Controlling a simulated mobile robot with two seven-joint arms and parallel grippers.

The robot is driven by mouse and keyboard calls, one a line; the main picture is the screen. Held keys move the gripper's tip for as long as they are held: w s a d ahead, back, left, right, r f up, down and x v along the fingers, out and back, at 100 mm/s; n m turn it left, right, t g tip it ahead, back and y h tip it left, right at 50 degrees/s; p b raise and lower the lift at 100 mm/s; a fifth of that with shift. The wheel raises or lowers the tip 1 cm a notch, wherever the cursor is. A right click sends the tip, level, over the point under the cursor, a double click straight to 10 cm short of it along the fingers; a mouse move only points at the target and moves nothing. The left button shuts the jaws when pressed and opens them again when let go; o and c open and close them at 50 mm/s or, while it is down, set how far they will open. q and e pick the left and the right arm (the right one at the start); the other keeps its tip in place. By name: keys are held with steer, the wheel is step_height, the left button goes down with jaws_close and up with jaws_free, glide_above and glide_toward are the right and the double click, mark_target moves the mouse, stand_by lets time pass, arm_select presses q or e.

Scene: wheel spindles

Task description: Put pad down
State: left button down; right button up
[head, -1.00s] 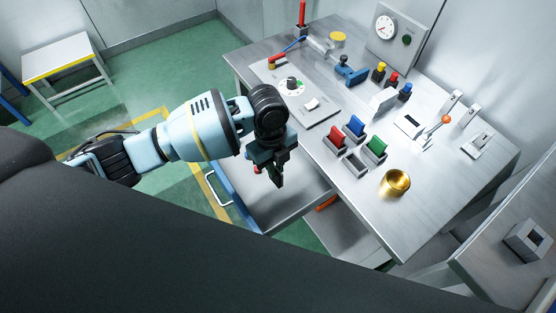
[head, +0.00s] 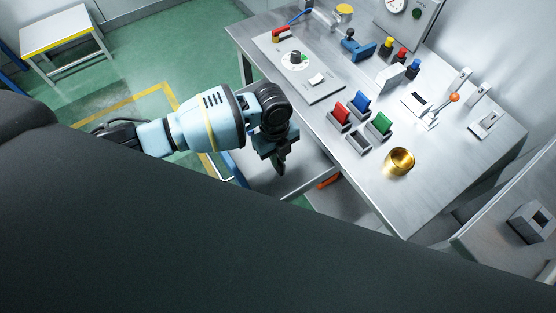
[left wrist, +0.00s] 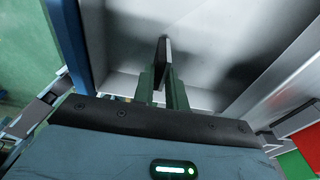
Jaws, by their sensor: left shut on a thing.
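My left gripper (head: 279,164) points down over the open grey drawer (head: 314,180) at the bench front. In the left wrist view, the two dark fingers (left wrist: 163,88) are closed on a thin dark plate, the pad (left wrist: 163,50), which stands on edge between them. The pad's far end lies over the pale drawer floor (left wrist: 115,50); I cannot tell whether it touches. In the head view the pad is hardly told apart from the dark fingers. My right gripper is not in view.
The steel bench (head: 340,190) carries red, blue and green pieces in grey holders (head: 358,143), a brass cup (head: 399,161) and a lever with an orange knob (head: 454,98). The drawer's walls stand close around the gripper. A small table (head: 62,40) is far left.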

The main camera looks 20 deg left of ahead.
arm_select(q)
steer(key=shift+f, duration=1.75)
steer(key=shift+f+b, duration=0.2)
steer(key=shift+b, duration=0.1)
steer(key=c, duration=1.4)
jaws_free()
steer(key=shift+r, duration=0.15)
steer(key=shift+r, duration=0.3)
steer(key=r, duration=0.3)
steer(key=r+p, duration=0.1)
steer(key=r, duration=0.2)
steer(key=a+r, duration=0.1)
steer(key=r, duration=0.3)
steer(key=shift+w, duration=0.4)
steer(key=shift+r+p, duration=0.35)
steer(key=shift+r, duration=0.4)
